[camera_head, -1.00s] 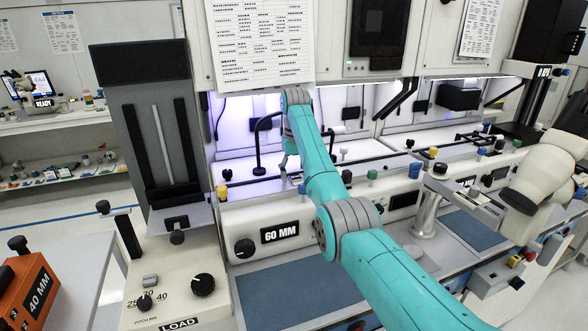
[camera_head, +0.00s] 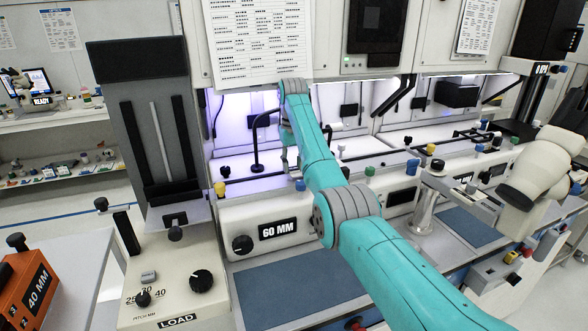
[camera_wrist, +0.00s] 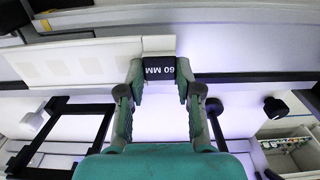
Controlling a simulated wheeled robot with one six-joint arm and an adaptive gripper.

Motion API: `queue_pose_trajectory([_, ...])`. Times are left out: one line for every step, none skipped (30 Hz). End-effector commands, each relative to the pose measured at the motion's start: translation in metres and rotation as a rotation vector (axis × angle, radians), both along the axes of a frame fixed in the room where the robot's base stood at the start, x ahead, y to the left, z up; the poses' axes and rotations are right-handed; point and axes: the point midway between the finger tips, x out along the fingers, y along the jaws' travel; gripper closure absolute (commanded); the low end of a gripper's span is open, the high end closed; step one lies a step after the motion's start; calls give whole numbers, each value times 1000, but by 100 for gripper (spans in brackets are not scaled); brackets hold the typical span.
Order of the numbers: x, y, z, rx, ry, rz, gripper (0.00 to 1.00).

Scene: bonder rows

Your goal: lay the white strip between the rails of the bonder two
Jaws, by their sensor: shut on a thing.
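My gripper (camera_wrist: 158,85) has its two fingers closed on a black end piece marked 60 MM, seen upside down in the wrist view. The white strip (camera_wrist: 85,63), with faint pale squares, adjoins this piece and reaches to the left. In the head view my gripper (camera_head: 291,163) hangs over the lit bay of the nearest bonder (camera_head: 330,232), behind its front panel labelled 60 MM. My arm hides much of this bay. The strip cannot be made out in the head view. I cannot tell whether it touches the rails, and no bonder number is readable.
A black bent arm (camera_head: 257,140) stands in the bay left of my gripper. A loader unit (camera_head: 172,290) marked LOAD is at the left, with an orange box (camera_head: 30,288) marked 40 MM beyond it. Another bonder (camera_head: 470,150) continues to the right.

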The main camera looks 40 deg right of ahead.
Motion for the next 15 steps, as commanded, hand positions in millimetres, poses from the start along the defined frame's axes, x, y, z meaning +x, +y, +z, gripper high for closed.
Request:
queue_pose_trajectory([1,1,4,0,0,0,100])
queue_pose_trajectory([1,1,5,0,0,1,100])
queue_pose_trajectory([2,1,8,0,0,1,100])
queue_pose_trajectory([2,1,10,0,0,1,100])
queue_pose_trajectory([3,2,12,0,-1,1,100])
queue_pose_trajectory([3,2,14,0,-1,1,100])
queue_pose_trajectory([4,2,16,0,-1,1,100])
queue_pose_trajectory([4,2,17,0,0,1,100])
queue_pose_trajectory([5,3,20,0,0,2,100])
queue_pose_trajectory([5,3,22,0,0,2,100])
queue_pose_trajectory([5,3,24,0,-1,2,100])
queue_pose_trajectory([6,4,26,0,-1,2,100])
queue_pose_trajectory([6,4,28,0,-1,2,100])
queue_pose_trajectory([6,4,30,0,-1,2,100])
queue_pose_trajectory([7,5,32,0,0,2,100])
